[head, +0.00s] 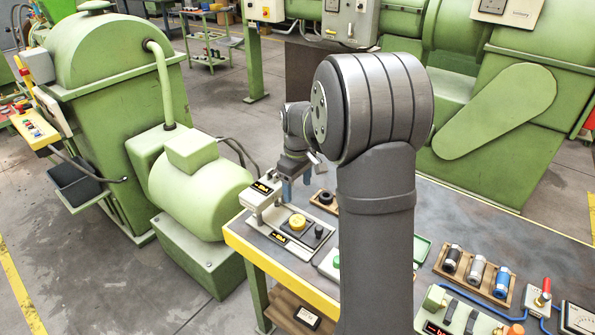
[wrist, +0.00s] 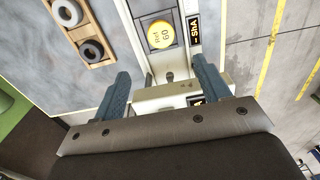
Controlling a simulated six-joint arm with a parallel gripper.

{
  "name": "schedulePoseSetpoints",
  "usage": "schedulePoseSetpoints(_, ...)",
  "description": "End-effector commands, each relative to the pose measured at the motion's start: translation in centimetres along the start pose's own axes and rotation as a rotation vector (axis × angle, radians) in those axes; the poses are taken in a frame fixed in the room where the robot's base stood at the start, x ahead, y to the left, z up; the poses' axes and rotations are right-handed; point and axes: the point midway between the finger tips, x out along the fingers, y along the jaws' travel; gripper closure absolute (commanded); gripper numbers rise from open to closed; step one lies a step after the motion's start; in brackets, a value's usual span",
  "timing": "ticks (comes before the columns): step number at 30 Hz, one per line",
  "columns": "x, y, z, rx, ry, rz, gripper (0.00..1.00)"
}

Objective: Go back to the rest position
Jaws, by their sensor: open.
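My gripper (head: 296,184) hangs over the left end of the workbench (head: 451,212), pointing down, with its two blue-grey fingers apart. In the wrist view my gripper (wrist: 162,76) is open, and no held object shows between the fingers. A pale device with a yellow round knob (head: 297,222) lies below and close to the fingers; the knob also shows in the wrist view (wrist: 160,35). A light block with a black label (head: 262,190) is beside the gripper on the left. I cannot tell whether a finger touches the device. My arm's large grey joint hides part of the bench.
On the right are a wooden rack with several cylinders (head: 475,270) and a green-and-white control box (head: 455,312). A green motor (head: 200,185) stands left of the bench. Green machines stand behind.

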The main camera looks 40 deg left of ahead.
Motion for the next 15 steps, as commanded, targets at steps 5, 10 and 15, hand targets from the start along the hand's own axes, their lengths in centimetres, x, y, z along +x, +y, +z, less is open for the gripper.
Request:
schedulePoseSetpoints(5, -3.4, 0.0, 0.0, 0.000, 0.002, 0.002, 0.31)
schedulePoseSetpoints(10, -4.9, 0.0, 0.0, 0.000, 0.000, 0.000, 0.31)
schedulePoseSetpoints(15, -5.2, 0.0, 0.0, 0.000, 0.000, 0.000, 0.31)
